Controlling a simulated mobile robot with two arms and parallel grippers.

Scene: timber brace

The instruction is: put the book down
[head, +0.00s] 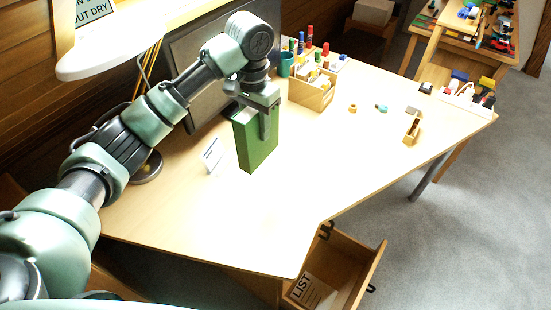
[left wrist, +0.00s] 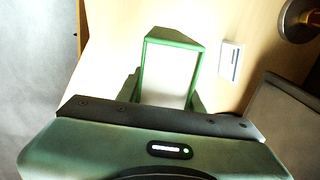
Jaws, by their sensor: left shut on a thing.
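A green book (head: 258,142) hangs upright beneath my left gripper (head: 266,118) in the head view. The left gripper is shut on its top part. In the left wrist view the book (left wrist: 172,68) shows its green cover edges around pale pages, between the fingers of my left gripper (left wrist: 165,92). The book is over the pale wooden desk (head: 330,160); I cannot tell whether its lower edge touches the top. My right gripper is in neither view.
A small white card (head: 212,154) stands left of the book. A monitor (head: 190,60) is behind my arm. A wooden organizer (head: 312,92) with cards and markers stands behind right. An open drawer (head: 365,275) juts out at the front. The desk's middle is clear.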

